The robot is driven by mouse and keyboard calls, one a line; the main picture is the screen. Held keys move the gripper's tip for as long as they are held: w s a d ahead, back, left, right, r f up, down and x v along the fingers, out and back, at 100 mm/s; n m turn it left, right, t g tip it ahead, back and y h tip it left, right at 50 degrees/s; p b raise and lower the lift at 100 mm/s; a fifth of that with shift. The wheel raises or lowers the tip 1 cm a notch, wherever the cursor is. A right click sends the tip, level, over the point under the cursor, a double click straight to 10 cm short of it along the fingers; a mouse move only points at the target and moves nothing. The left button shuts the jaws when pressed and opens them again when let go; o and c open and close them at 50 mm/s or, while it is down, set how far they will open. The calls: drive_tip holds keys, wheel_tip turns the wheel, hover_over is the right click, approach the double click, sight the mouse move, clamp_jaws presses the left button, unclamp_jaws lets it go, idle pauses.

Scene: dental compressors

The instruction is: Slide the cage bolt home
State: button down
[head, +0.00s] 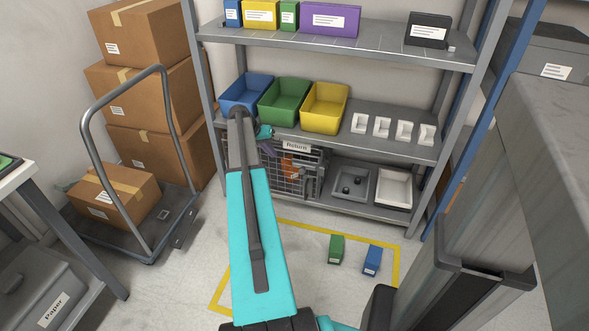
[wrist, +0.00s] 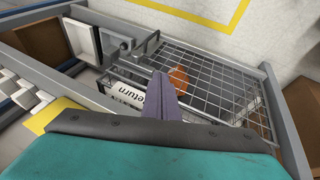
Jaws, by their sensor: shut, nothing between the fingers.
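A wire-mesh cage (head: 312,160) with a "Return" sign (head: 297,146) stands on the lower shelf. In the wrist view its mesh (wrist: 222,75) fills the middle right. Grey latch hardware, which seems to hold the bolt (wrist: 146,47), sits at the cage's end near the white tray; I cannot tell how far the bolt is slid. An orange item (wrist: 178,78) is inside, behind the mesh. My gripper (wrist: 160,77) has purple fingers, shut and empty, in front of the cage by the sign; contact is unclear. In the head view my arm hides part of the cage's left side.
A grey tray (head: 337,186) with dark balls and a white tray (head: 378,201) sit right of the cage. Blue, green and yellow bins (head: 325,122) stand on the shelf above. Green (head: 336,249) and blue (head: 372,260) boxes stand on the floor. A loaded trolley (head: 150,240) is at left.

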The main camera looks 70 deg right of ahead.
drive_tip(key=shift+s+d+r, duration=0.55)
drive_tip(key=shift+s+d, duration=0.2)
drive_tip(key=shift+d, duration=0.15)
drive_tip(key=shift+f, duration=0.1)
drive_tip(key=b, duration=0.2)
approach(303, 168)
drive_tip(key=w+d+f, duration=0.1)
drive_tip(key=w+f, duration=0.3)
drive_tip(key=s+f, duration=0.1)
drive_tip(key=s+d+f+b, duration=0.1)
drive_tip(key=s, duration=0.1)
drive_tip(key=shift+s, duration=0.25)
drive_tip(key=shift+s, duration=0.1)
